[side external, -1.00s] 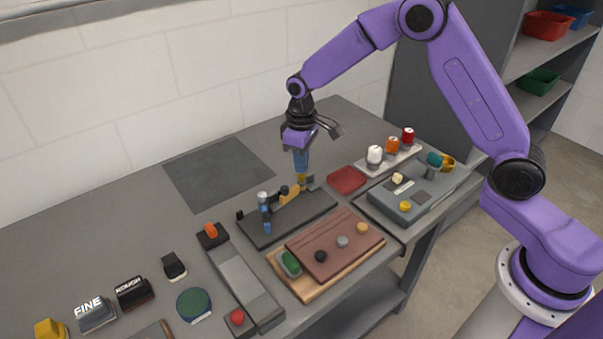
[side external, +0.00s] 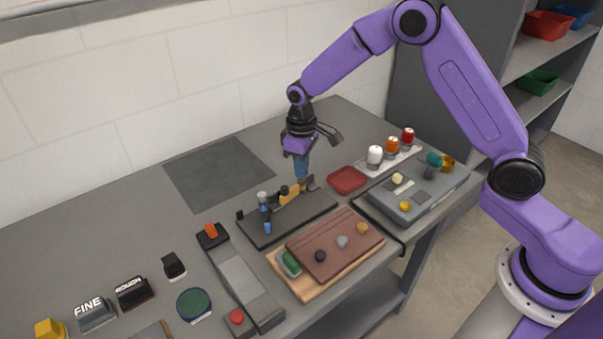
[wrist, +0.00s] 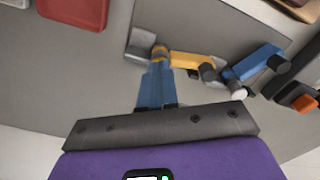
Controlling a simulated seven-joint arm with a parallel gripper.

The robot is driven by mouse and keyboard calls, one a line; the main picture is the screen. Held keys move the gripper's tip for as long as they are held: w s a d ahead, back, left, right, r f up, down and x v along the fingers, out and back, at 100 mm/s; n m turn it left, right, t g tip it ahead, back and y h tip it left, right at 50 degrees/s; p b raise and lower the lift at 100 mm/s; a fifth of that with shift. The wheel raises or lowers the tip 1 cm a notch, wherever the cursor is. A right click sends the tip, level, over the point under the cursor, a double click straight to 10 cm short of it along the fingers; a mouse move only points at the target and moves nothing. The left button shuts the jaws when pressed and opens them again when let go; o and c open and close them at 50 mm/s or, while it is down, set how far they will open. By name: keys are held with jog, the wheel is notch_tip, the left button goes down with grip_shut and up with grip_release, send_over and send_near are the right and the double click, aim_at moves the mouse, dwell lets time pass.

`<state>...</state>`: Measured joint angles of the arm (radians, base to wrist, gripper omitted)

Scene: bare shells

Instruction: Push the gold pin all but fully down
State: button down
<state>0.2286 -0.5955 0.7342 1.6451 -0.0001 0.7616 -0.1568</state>
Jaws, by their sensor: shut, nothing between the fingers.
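The gold pin (wrist: 160,51) stands at the back right end of the dark fixture board (side external: 272,228), beside a small grey plate. In the wrist view its top shows just past my fingertips. My gripper (side external: 301,176) has its blue fingers shut and empty, pointing down onto the pin; it also shows in the wrist view (wrist: 156,66). The tips look to be touching the pin or very close above it. In the side view they hide most of the pin, so its exact height cannot be told.
A yellow-orange piece (side external: 289,194) and blue parts (side external: 266,220) stand on the board close to the pin. A red tray (side external: 346,180) lies to the right. A brown board (side external: 334,247) lies in front. The dark mat (side external: 218,171) behind left is clear.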

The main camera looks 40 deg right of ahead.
jog(key=shift+f, duration=0.25)
jog(key=shift+r, duration=3.55)
jog(key=s+a+r+n, duration=0.1)
jog(key=s+r+n, duration=0.15)
jog(key=s, duration=0.65)
jog(key=s+r+n, duration=0.1)
jog(key=s+r, duration=0.2)
jog(key=s, duration=0.6)
jog(key=s+d+n, duration=0.1)
jog(key=s+d, duration=0.3)
jog(key=s, duration=0.5)
jog(key=s+d+n, duration=0.2)
jog(key=s+d, duration=0.1)
jog(key=s, duration=0.6)
jog(key=shift+d+r, duration=0.3)
jog(key=shift+d, duration=0.05)
